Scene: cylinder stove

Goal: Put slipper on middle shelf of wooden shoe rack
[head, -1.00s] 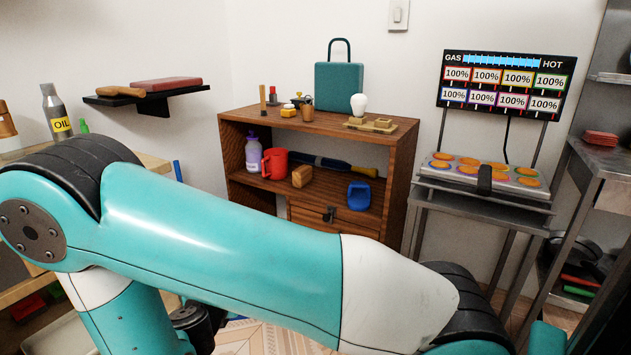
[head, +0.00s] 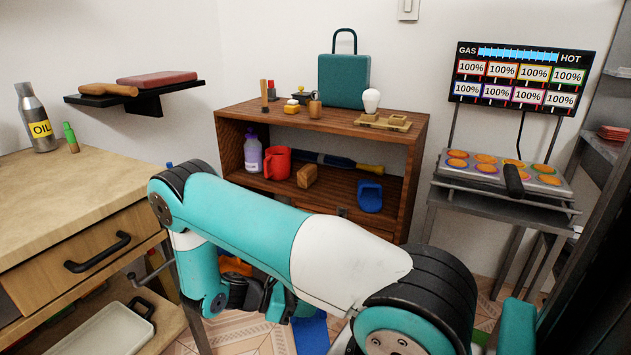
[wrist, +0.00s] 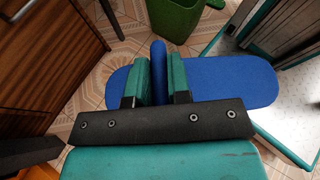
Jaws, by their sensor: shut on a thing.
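My gripper (wrist: 159,78) is shut on a blue slipper (wrist: 232,82) in the wrist view. Its teal fingers pinch the slipper's upright blue strap, and the flat sole spreads out to both sides. The slipper is above a patterned tile floor; the gap beneath it is hard to judge. In the head view, a blue patch (head: 311,335) beside my arm looks like the slipper's sole, partly hidden. I cannot identify a shoe rack for certain. A brown wooden unit (head: 418,150) stands against the wall, with a top board, an open shelf and a drawer partly hidden by my arm.
The unit's shelf holds a purple bottle (head: 253,152), a red mug (head: 277,162) and a blue object (head: 369,196). A wooden counter (head: 60,190) stands at left, a griddle stand (head: 505,190) at right. The wrist view shows a green bin (wrist: 168,18) and slatted wooden furniture (wrist: 45,65).

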